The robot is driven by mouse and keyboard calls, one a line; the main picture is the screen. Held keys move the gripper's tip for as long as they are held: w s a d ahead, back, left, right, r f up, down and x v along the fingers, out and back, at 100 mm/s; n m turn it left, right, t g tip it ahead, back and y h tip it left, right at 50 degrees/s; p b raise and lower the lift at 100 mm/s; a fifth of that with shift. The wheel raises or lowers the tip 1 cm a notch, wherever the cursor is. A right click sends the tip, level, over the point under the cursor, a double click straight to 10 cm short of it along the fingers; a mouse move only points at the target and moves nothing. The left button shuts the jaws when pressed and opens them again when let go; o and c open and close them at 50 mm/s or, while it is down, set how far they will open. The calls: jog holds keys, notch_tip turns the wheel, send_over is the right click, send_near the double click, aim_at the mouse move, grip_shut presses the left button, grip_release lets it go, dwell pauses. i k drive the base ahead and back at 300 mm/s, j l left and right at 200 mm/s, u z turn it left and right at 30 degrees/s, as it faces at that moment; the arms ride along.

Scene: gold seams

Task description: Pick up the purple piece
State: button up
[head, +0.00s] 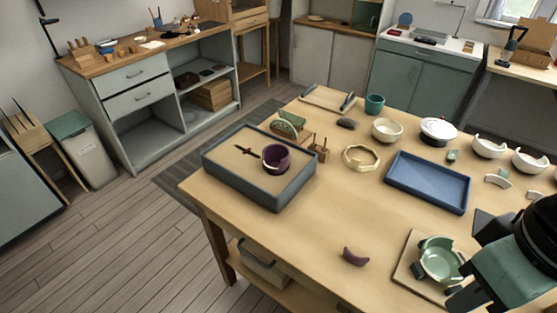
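The purple piece (355,257) is a small, dark, curved shard lying by itself on the wooden table, near the front edge. A purple cup-like vessel (276,165) stands in the sand-filled grey tray (270,196) at the table's left. My gripper (462,281) is at the lower right, beside a green bowl and well to the right of the purple piece. Dark finger-like parts show at its end, but they blend with dark blocks around the bowl, so I cannot tell whether it is open. Nothing covers the purple piece.
A green bowl (440,258) sits on a wooden board (405,279) right of the purple piece. A blue tray (428,191), a cream ring-shaped piece (361,158) and several white bowls stand farther back. The table around the purple piece is clear.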

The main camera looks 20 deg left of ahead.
aim_at(354, 260)
jog(key=j+z, duration=0.15)
jog(key=j, duration=0.35)
jog(key=k+j+z, duration=0.15)
jog(key=j, duration=0.35)
jog(key=j+z, duration=0.15)
jog(key=j, duration=0.4)
jog(key=k, duration=0.05)
